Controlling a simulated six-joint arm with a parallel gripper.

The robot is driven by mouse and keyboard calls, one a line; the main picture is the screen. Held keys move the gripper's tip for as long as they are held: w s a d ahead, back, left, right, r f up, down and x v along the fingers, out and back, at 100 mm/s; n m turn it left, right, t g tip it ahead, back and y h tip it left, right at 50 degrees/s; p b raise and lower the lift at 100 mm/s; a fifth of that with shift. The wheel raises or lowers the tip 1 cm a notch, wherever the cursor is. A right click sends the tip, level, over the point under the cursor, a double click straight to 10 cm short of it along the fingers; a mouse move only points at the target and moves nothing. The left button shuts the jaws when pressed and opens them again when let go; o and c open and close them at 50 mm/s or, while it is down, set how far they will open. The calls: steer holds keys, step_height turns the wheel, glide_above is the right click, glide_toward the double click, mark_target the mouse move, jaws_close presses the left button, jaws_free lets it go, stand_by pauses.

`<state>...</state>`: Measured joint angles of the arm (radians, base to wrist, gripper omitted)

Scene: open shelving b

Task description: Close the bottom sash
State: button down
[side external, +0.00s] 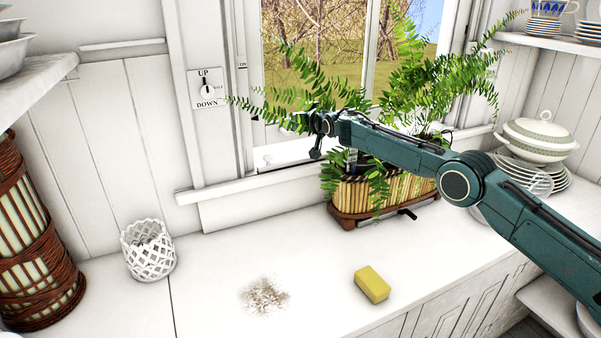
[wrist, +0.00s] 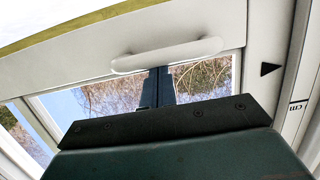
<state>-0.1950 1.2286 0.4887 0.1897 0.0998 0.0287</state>
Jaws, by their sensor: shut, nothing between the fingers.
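The bottom sash's pale rail (wrist: 60,78) crosses the wrist view, with a long white handle (wrist: 168,54) on it. Glass showing bare branches and sky lies on the finger side of the rail. My gripper (wrist: 159,72) is shut and empty, its two dark fingers together with their tips at the handle's edge; I cannot tell whether they touch it. In the side external view my gripper (side external: 316,152) is at the window, in front of the sash's lower part. Fern fronds and my arm hide much of the sash there.
A fern (side external: 415,95) in a bamboo planter (side external: 350,195) stands close under my arm. A yellow sponge (side external: 371,284), crumbs (side external: 265,295) and a white lattice holder (side external: 148,252) are on the counter. An UP/DOWN plate (side external: 207,88) is left of the window.

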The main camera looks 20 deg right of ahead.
step_height(320, 180, down, 7)
steer(key=shift+f, duration=0.15)
stand_by(0.4)
steer(key=s+r, duration=0.7)
steer(key=s, duration=0.2)
steer(key=shift+s+r, duration=0.35)
stand_by(1.0)
